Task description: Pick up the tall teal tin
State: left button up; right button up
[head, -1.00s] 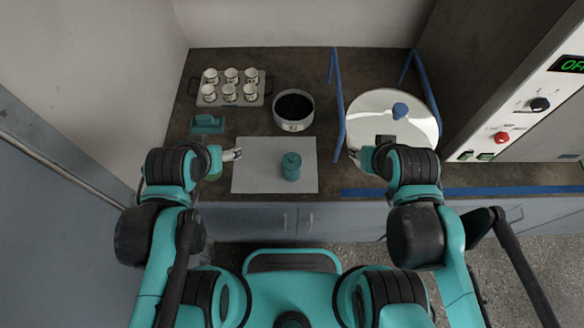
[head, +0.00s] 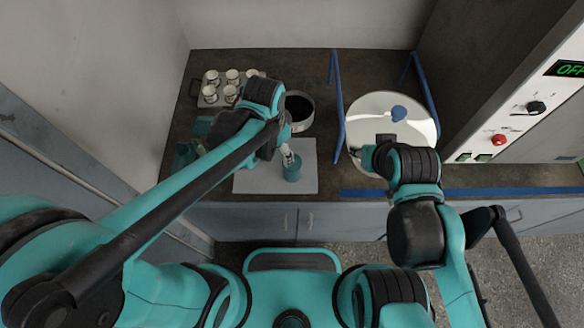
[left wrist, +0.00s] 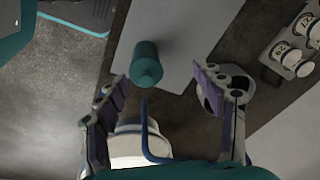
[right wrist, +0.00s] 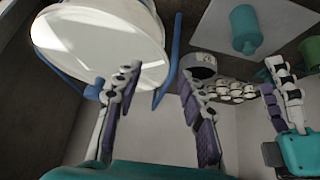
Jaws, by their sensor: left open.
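I cannot tell any contact. My right gripper (right wrist: 158,85) is open and empty near the round white pan.
A rack of white cups (head: 211,96) stands at the back left, partly hidden by my left arm. A dark-filled round bowl (head: 299,108) is behind the tin. The round white pan (head: 375,108) with a blue knob lies right, between blue bars (head: 338,95). A control panel (head: 525,110) rises at right.

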aim_at(294, 159)
pick_arm(q)
jog(key=d+f+m, duration=0.1)
jog(key=d, duration=0.1)
jog(key=d+f+m+g, duration=0.1)
jog(key=d+f+m, duration=0.1)
jog(key=shift+d+f+y, duration=0.2)
jog(key=shift+f+y, duration=0.05)
jog(key=shift+y, duration=0.05)
jog(key=shift+d+f, duration=0.1)
jog(key=shift+f, duration=0.2)
notch_tip(294, 159, down, 2)
jog(key=shift+s+b, duration=0.1)
jog(key=shift+b, duration=0.25)
jog(key=f+b, duration=0.1)
jog(key=f, duration=0.2)
jog(key=f+b, duration=0.1)
jog(key=f, duration=0.1)
jog(key=shift+w+a+f+b, duration=0.25)
jog(key=shift+a+f+b, duration=0.05)
jog(key=shift+r, duration=0.1)
jog(key=c, duration=1.2)
